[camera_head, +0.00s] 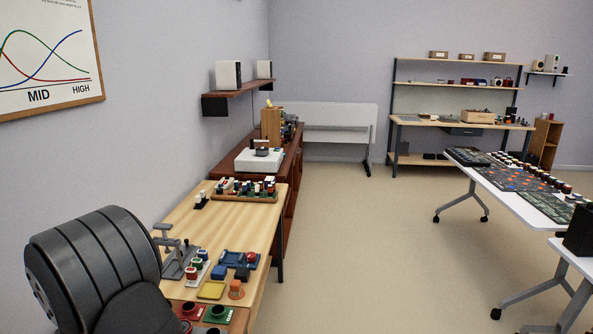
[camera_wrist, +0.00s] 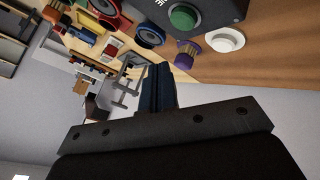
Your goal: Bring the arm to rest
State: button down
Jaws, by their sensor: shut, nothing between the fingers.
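My gripper (camera_wrist: 156,84) shows in the wrist view, with its dark fingers pressed together and nothing between them. It points toward the wooden workbench (camera_wrist: 262,62), which fills the top of that tilted view. Small speaker parts lie beyond and around the fingertips, and I see no contact with them. The same kind of workbench top (camera_head: 175,230) stands at the lower left there, partly hidden by a large dark ribbed shape in the lower left corner.
In the wrist view, a dark box with a green knob (camera_wrist: 184,17), a white knob (camera_wrist: 225,40) and a purple knob (camera_wrist: 187,54) are close to the fingers. In the head view, a grey stand (camera_head: 172,252) and colored trays crowd the bench. Open floor (camera_head: 375,240) lies right of it.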

jog(key=shift+s+d, duration=0.1)
jog(key=shift+d, duration=0.05)
jog(key=s+d+r+m+g+y, duration=0.1)
jog(key=s+d+r+m+g, duration=0.1)
jog(key=r+m, duration=0.4)
jog(key=s+d+r+m+g+y, duration=0.1)
jog(key=d+r+m+g, duration=0.3)
jog(key=r, duration=0.5)
jog(key=shift+s+d+r+m+g, duration=0.25)
jog(key=shift+s+d+m+g, duration=0.1)
jog(key=shift+d+m, duration=0.6)
dwell(0.9)
dwell(0.4)
